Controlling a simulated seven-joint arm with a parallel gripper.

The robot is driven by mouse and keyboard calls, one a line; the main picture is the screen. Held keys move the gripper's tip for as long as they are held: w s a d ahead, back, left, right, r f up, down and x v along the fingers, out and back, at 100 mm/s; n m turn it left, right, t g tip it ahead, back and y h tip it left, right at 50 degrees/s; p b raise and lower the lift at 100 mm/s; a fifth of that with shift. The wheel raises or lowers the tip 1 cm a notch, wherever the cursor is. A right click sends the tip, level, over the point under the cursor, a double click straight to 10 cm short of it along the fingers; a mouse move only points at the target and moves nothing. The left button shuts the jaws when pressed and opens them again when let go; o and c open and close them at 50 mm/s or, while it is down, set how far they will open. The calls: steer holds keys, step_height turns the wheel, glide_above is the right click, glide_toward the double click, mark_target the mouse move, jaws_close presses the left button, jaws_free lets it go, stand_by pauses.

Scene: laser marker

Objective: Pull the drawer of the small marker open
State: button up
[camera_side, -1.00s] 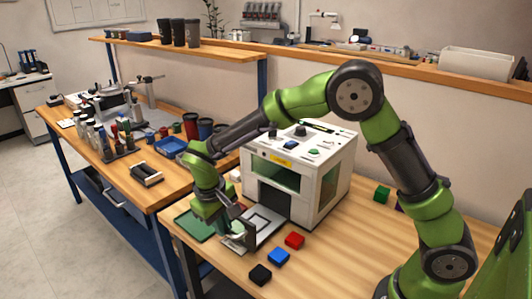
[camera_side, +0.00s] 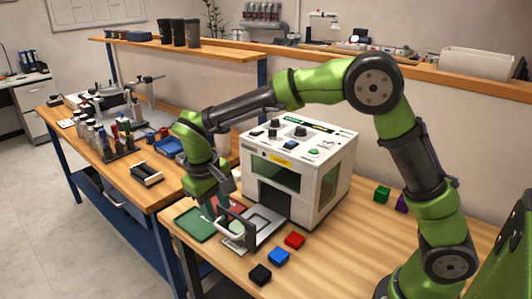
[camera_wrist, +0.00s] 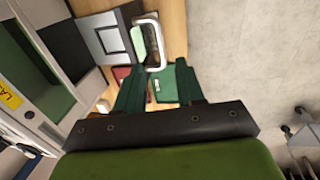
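The small marker (camera_side: 325,178) is a white box with knobs and buttons on top and a dark front opening. Its drawer (camera_side: 268,218) is pulled out of the front, a light tray with a square frame on it. The drawer front carries a pale handle (camera_side: 230,232). In the wrist view the drawer (camera_wrist: 88,22) and its handle (camera_wrist: 158,48) show at the top. My gripper (camera_side: 217,207) is above and behind the handle, apart from it. In the wrist view my gripper (camera_wrist: 160,80) is open, with nothing held between its fingers.
A green mat (camera_side: 193,224) lies left of the drawer, with a red item beside it. Red (camera_side: 294,240), blue (camera_side: 278,256) and black (camera_side: 260,274) blocks lie right of the drawer. A green block (camera_side: 382,194) is right of the marker. A tool bench (camera_side: 125,175) stands left.

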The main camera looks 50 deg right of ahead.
step_height(320, 180, up, 10)
steer(key=a, duration=0.2)
steer(key=shift+r, duration=0.15)
steer(key=s+d+m+t+y, duration=0.2)
steer(key=s+d, duration=0.3)
steer(key=s, duration=0.4)
steer(key=s+d+m+t+y, duration=0.2)
steer(key=s+d+t, duration=0.3)
steer(key=s, duration=0.5)
steer(key=shift+s+d+r, duration=0.25)
steer(key=shift+s+d, duration=0.05)
steer(key=shift+d, duration=0.4)
